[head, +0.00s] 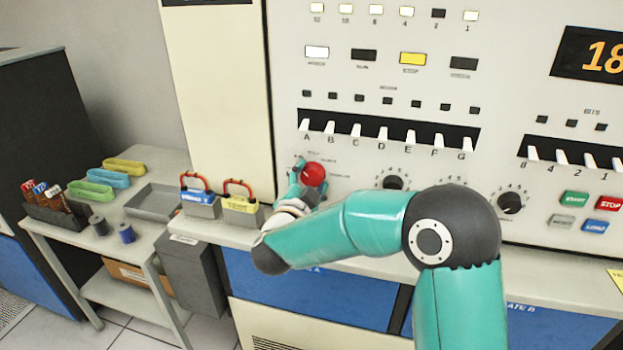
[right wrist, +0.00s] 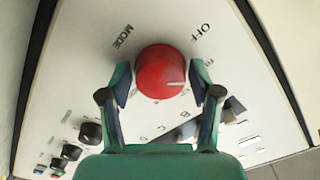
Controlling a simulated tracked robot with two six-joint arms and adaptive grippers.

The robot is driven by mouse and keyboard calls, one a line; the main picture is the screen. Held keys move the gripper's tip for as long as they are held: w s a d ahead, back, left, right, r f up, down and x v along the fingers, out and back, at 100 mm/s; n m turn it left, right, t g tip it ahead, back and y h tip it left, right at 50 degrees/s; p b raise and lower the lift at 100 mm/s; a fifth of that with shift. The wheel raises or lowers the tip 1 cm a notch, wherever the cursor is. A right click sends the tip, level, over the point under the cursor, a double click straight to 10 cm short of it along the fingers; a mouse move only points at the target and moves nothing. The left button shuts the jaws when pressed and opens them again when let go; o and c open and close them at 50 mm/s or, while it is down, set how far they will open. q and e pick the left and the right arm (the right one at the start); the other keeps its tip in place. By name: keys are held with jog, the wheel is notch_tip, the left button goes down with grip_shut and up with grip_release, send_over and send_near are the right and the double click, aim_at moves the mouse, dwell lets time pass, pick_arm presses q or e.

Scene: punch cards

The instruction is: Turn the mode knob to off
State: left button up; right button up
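The red mode knob (head: 314,174) sits on the cream control panel, below the left end of the lettered key row. In the right wrist view the red knob (right wrist: 160,66) is near the middle, with a white pointer mark on its right side. The words MODE and OFF are printed beside it, OFF toward the upper right; the mark points right, not at OFF. My right gripper (head: 304,178) is at the knob. In the right wrist view its fingers (right wrist: 164,84) are apart, one each side of the knob, with small gaps showing. My left gripper is out of view.
Black knobs (head: 393,182) and coloured buttons (head: 610,203) are right of the red knob. White key levers (head: 382,132) are just above it. A side table (head: 70,235) holds trays and spools.

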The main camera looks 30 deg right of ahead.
jog(key=c, duration=0.5)
jog(key=shift+d, duration=0.2)
jog(key=shift+c, duration=0.8)
jog(key=shift+a, duration=0.15)
jog(key=shift+n, duration=0.3)
jog(key=n+p, duration=0.1)
jog(key=n, duration=0.2)
jog(key=n+p, duration=0.2)
jog(key=n, duration=0.3)
jog(key=shift+a, duration=0.1)
jog(key=shift+n, duration=0.3)
